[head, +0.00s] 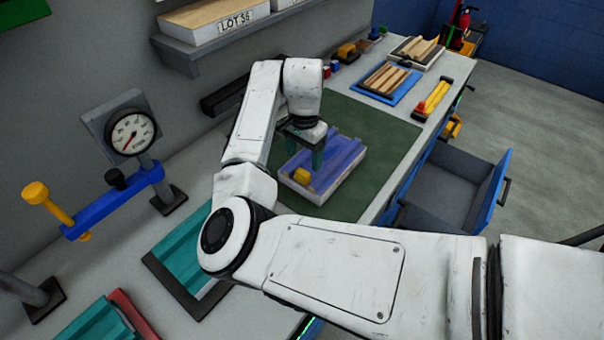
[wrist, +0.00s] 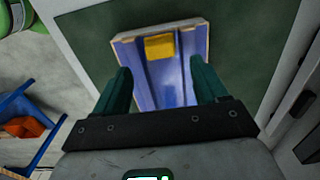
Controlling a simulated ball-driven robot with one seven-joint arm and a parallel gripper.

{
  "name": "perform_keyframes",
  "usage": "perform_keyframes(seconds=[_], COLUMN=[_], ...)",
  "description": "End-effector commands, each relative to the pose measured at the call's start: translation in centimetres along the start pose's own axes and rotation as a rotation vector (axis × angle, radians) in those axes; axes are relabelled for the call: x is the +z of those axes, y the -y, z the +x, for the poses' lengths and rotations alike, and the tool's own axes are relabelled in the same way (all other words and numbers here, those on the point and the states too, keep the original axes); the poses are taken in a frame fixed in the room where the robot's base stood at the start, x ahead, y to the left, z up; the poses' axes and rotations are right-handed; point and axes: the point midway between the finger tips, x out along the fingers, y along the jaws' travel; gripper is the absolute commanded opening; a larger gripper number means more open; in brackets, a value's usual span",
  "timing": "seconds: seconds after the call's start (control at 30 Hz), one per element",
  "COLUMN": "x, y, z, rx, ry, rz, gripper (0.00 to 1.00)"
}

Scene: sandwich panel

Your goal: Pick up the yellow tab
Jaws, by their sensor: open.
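The yellow tab (head: 301,176) is a small block at the near left end of a blue-topped panel (head: 335,155) with pale edges. In the wrist view the yellow tab (wrist: 159,47) lies near the far end of the panel, between the panel's raised ribs. My gripper (head: 305,150) is over the panel, pointing down. In the wrist view its two dark green fingers (wrist: 162,80) are apart with nothing between them. The tab shows beyond the fingertips, apart from them. The exact height of the fingers above the panel is hard to tell.
The panel rests on a dark green mat (head: 375,135) on the grey bench. A gauge (head: 132,133) and a blue bar with a yellow knob (head: 115,203) stand at left. An open blue drawer (head: 490,190) juts out at right. A shelf (head: 205,40) hangs behind.

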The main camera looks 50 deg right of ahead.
Motion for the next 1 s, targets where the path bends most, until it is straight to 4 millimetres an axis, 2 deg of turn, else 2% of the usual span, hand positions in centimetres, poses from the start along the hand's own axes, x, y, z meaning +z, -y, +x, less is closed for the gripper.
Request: perform_keyframes(seconds=[0.3,0.43,0.63,1.0], x=[0.5,0.5,0.5,0.5], y=[0.1,0.1,0.1,0.1], z=[4.1,4.8,4.9,4.8], rx=[0.002,0.0,-0.001,-0.001], ry=[0.002,0.0,0.0,0.0], rz=[-0.002,-0.001,-0.001,-0.001], gripper=[0.72,0.72,0.72,0.37])
